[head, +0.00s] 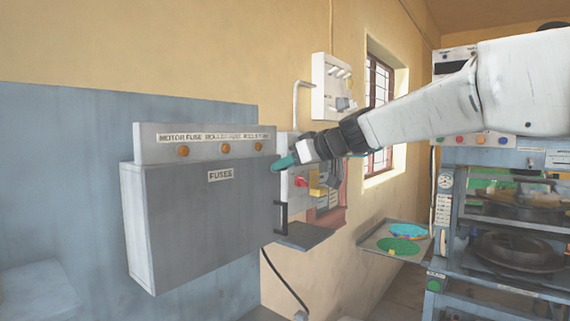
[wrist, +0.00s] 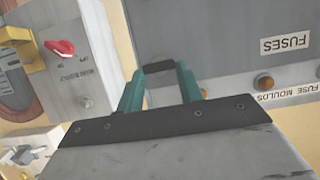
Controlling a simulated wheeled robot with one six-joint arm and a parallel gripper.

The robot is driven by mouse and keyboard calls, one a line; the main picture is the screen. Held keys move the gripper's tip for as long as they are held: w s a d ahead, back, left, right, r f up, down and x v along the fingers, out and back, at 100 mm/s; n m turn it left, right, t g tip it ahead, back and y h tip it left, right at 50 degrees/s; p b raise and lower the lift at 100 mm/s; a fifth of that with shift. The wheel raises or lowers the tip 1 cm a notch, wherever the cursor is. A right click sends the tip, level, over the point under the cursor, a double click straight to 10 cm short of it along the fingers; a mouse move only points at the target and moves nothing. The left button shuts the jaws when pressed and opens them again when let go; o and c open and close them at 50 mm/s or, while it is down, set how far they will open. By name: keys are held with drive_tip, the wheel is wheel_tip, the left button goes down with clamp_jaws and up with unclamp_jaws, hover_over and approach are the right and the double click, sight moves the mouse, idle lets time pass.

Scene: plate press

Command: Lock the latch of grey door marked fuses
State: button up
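The grey door (head: 205,225) marked FUSES is the front of a wall box and looks shut in the head view. Its label (head: 221,175) also shows upside down in the wrist view (wrist: 286,44). A black handle (head: 281,218) is at the door's right edge. My gripper (head: 277,163) has teal fingers and is at the box's upper right corner, above the handle. In the wrist view its fingers (wrist: 160,78) are apart, with a dark bar (wrist: 158,66), probably the handle, showing between the tips. I cannot make out the latch separately, nor whether anything is touched.
A strip with several orange lamps (head: 227,148) tops the box. Close to the right is a switch box with a red knob (head: 301,182), also in the wrist view (wrist: 60,47). A dark flap (head: 305,235) juts out below. A tray (head: 372,244) and loaded rack stand right.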

drive_tip(key=m+g+y, duration=0.1)
drive_tip(key=m, duration=0.2)
drive_tip(key=w+f+m+g+y, duration=0.1)
drive_tip(key=m+y, duration=0.1)
drive_tip(key=m, duration=0.1)
drive_tip(key=d+m+g+y, duration=0.1)
drive_tip(key=m+y, duration=0.1)
drive_tip(key=m, duration=0.2)
drive_tip(key=shift+w+f, duration=0.2)
drive_tip(key=shift+f+m+y, duration=0.2)
drive_tip(key=shift+m+y, duration=0.7)
drive_tip(key=shift+m, duration=0.8)
drive_tip(key=o, duration=1)
drive_tip(key=shift+d, duration=0.1)
drive_tip(key=v, duration=0.7)
drive_tip(key=shift+d, duration=0.4)
